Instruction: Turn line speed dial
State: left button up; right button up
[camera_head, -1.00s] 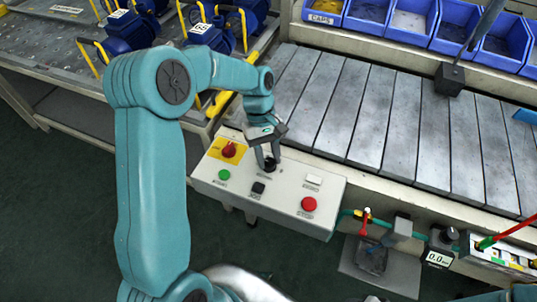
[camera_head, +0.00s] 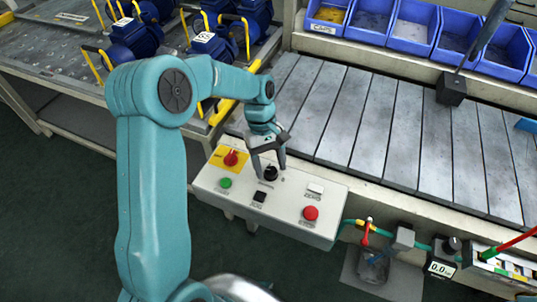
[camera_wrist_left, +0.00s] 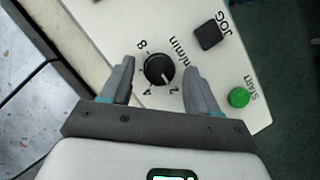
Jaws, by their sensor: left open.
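The line speed dial (camera_head: 270,174) is a black round knob with a white pointer line on the pale control panel (camera_head: 285,215). In the left wrist view the dial (camera_wrist_left: 159,70) has printed marks around it, including 2, 4 and 8, and "m/min". My left gripper (camera_head: 268,174) is open over the panel. In the wrist view its two fingers (camera_wrist_left: 160,75) point toward the dial, one on each side, with visible gaps between fingers and knob. I cannot tell whether the fingertips are down at the knob's height. My right gripper is not in view.
The panel also bears a red rotary switch on yellow (camera_head: 231,158), a green START button (camera_wrist_left: 239,97), a black JOG button (camera_wrist_left: 208,34), a white button (camera_head: 315,188) and a red button (camera_head: 311,213). A slatted conveyor (camera_head: 400,130) lies behind; blue pumps (camera_head: 210,45) stand at upper left.

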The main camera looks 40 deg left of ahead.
pick_arm(q)
jog(key=p+v, duration=0.1)
jog(key=v, duration=1.5)
jog(key=shift+r+p, duration=0.2)
jog(key=shift+p, duration=0.1)
jog(key=shift+s, duration=0.1)
